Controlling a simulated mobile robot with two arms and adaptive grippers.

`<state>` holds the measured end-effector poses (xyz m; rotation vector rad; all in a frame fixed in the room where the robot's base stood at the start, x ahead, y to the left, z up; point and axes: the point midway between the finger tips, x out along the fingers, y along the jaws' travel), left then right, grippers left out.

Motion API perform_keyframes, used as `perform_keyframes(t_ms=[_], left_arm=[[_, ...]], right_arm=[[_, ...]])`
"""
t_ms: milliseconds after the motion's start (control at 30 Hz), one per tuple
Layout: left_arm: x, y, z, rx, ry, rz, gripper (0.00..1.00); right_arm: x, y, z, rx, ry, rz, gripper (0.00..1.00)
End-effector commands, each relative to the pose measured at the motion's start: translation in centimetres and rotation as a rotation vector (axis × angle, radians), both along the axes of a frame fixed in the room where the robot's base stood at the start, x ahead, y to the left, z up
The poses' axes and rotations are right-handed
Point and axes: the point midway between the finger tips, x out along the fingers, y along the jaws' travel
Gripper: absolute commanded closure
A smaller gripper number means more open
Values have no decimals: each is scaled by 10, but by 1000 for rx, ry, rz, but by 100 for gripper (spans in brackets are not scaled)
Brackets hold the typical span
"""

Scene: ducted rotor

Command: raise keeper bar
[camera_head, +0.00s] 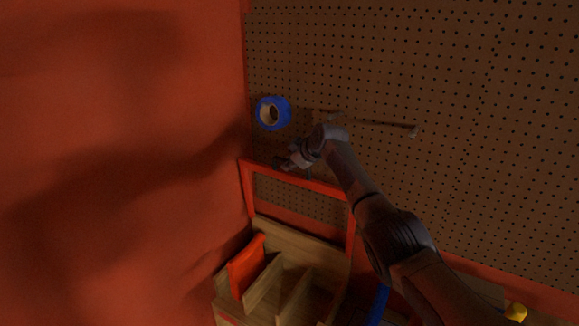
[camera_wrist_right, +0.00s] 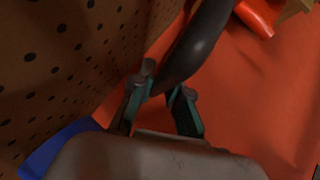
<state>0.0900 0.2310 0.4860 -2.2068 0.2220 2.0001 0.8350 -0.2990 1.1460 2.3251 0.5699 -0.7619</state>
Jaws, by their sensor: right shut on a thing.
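The keeper bar appears to be the orange-red frame (camera_head: 320,186) standing above the wooden rack in the head view. My right gripper (camera_head: 286,162) is at its top rail, near the left end. In the right wrist view the gripper (camera_wrist_right: 163,92) is shut on a dark, rounded bar (camera_wrist_right: 192,48) that runs up between the fingertips. I take this for part of the keeper bar, but its colour is lost in shadow. The exact contact is small and dark in the head view. My left gripper is not in view.
A perforated board (camera_head: 470,80) stands behind the arm. A blue tape roll (camera_head: 260,112) hangs on it, left of a thin rod (camera_head: 375,122). Below, the wooden rack (camera_head: 262,292) has slots and holds an orange-red item (camera_head: 245,266). An orange wall (camera_head: 110,160) lies left.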

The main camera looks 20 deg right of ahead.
Motion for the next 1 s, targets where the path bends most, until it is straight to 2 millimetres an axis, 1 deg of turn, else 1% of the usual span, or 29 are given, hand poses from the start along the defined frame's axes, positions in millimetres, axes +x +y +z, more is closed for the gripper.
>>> perform_keyframes(t_ms=[300,500,533,667,1000], left_arm=[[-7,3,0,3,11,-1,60],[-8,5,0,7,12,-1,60],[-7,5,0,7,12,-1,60],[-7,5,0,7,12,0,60],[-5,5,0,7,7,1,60]], right_arm=[[1,0,2,-2,-2,0,100],[1,0,2,-2,-2,0,100],[1,0,2,-2,-2,0,80],[1,0,2,-1,-2,0,59],[0,-1,1,-1,-1,0,59]])
